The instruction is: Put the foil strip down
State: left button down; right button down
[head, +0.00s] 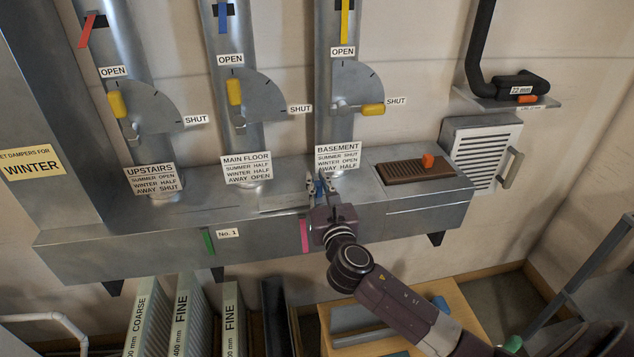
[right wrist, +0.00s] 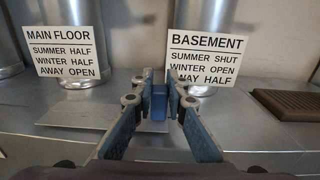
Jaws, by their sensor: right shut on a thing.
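My right gripper (head: 318,188) is over the top of the long grey metal duct, just in front of the BASEMENT label. Its fingers are closed on a small blue block (right wrist: 158,103), which also shows between them in the head view. A thin, flat, silvery sheet (right wrist: 110,115), which looks like the foil strip, lies along the duct top or just above it and reaches left from the block. The fingers hide where block and sheet meet, so I cannot tell whether they are joined or whether the sheet rests on the duct. My left gripper is out of view.
The duct (head: 130,258) carries several pipes with yellow-handled dampers. A brown grille (head: 410,171) with an orange knob is right of my right gripper. Green (head: 208,243) and pink (head: 304,235) strips mark the duct front. Filters (head: 190,315) stand below. The duct top left of the gripper is mostly clear.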

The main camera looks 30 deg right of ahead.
jog(key=shift+s+f, duration=0.15)
jog(key=shift+f, duration=0.75)
jog(key=c, duration=2.3)
grip_release()
jog(key=o, duration=0.4)
jog(key=shift+c, duration=0.2)
jog(key=shift+r, duration=1)
jog(key=b+v, duration=0.1)
jog(key=v, duration=1)
jog(key=shift+s+f, duration=0.15)
jog(key=shift+s, duration=0.2)
jog(key=shift+a, duration=0.1)
